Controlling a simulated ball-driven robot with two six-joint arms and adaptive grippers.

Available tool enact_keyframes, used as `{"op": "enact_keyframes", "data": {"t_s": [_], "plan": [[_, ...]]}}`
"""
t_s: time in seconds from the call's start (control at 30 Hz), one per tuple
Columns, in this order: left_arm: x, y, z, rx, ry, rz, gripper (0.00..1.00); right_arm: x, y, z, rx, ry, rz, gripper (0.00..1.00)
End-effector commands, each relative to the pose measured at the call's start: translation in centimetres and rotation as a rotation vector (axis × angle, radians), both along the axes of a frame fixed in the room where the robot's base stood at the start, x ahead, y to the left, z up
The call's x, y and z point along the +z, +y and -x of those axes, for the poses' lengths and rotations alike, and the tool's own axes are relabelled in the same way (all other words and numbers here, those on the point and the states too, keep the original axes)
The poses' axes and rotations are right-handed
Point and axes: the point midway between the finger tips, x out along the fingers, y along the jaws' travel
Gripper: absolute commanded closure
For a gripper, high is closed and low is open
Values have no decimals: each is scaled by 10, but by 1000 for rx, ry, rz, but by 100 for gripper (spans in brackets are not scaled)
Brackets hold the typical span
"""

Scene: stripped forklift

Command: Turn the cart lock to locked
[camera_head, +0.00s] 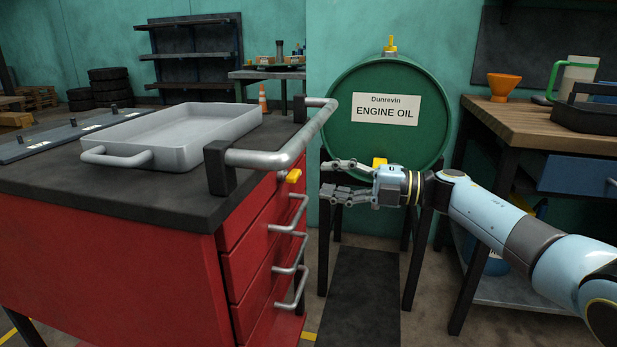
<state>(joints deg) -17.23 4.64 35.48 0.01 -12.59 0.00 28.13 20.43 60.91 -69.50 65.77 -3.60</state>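The red tool cart (180,265) stands at the left with a dark top. Its lock is a small yellow knob (293,176) on the drawer face, near the top edge and below the push handle. Whether it is turned to locked I cannot tell. My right gripper (326,179) comes in from the right, just right of the yellow knob. Its two fingers point left at the knob, spread apart, with nothing between them. A gap shows between fingertips and knob. My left gripper is not in view.
A grey push handle (285,155) juts out above the knob. A grey tray (190,140) sits on the cart top. Drawer handles (290,229) stick out below. A green oil drum (385,140) on a stand is behind my gripper. A workbench (540,125) stands at right.

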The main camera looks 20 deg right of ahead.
Motion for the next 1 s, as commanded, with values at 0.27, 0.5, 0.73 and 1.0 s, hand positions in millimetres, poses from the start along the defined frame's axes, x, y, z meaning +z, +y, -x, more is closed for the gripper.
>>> {"op": "enact_keyframes", "data": {"t_s": [0.27, 0.5, 0.73, 1.0], "plan": [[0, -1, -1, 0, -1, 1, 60, -1, -39, 26, 0, 1, 2, 63], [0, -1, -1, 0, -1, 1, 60, 0, -45, 30, 1, -1, -1, 63], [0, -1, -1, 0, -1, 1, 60, 0, -44, 30, 0, -1, -1, 63], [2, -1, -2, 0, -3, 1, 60, -19, -40, 43, 3, 38, -9, 63]]}}
